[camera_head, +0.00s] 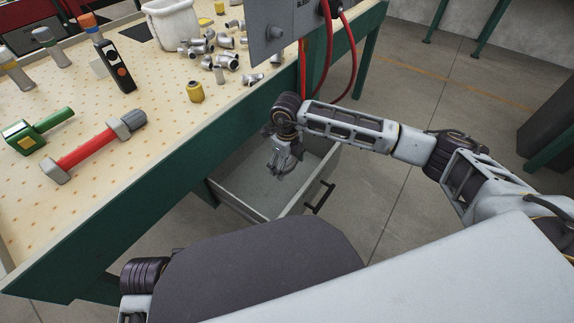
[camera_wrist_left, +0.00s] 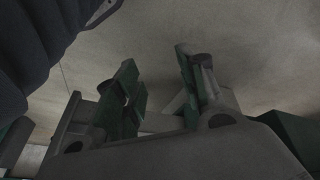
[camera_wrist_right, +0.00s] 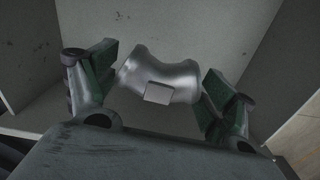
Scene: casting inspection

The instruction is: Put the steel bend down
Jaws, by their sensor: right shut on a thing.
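The steel bend (camera_wrist_right: 160,74) is between the green-padded fingers of my right gripper (camera_wrist_right: 158,92) in the right wrist view. That gripper is shut on it. In the head view my right gripper (camera_head: 284,164) points down into the open drawer (camera_head: 236,190) under the workbench. I cannot clearly tell the bend from the fingers there. The drawer's grey floor and walls lie behind the bend in the right wrist view; the gap to the floor is unclear. My left gripper (camera_wrist_left: 155,88) is open and empty over bare floor in the left wrist view.
A grey panel (camera_head: 275,35) with red hoses stands above the drawer.

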